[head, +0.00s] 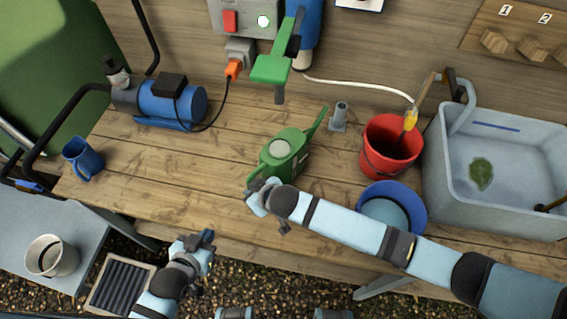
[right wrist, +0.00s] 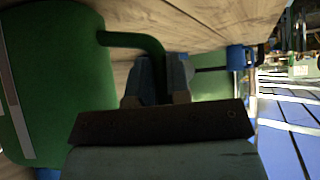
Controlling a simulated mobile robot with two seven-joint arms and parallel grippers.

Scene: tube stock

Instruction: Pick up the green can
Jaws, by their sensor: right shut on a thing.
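The green can (head: 283,150) is a watering can with a spout pointing to the upper right in the head view. It stands on the wooden bench, and its near lower end is partly hidden by my right gripper (head: 263,187). In the right wrist view the can's body (right wrist: 48,75) fills the left side. Its curved handle (right wrist: 140,41) runs down between the fingers of my right gripper (right wrist: 158,82), which is shut on it. My left gripper (head: 200,242) is off the bench's front edge, away from the can; its finger gap is unclear.
A red bucket (head: 378,160), a blue bucket (head: 413,205) and a grey sink (head: 450,195) are to the right. A blue pump (head: 190,101) and blue jug (head: 84,162) are to the left. A green pump-like lever (head: 272,69) overhangs behind the can. The bench (head: 190,175) left of the can is clear.

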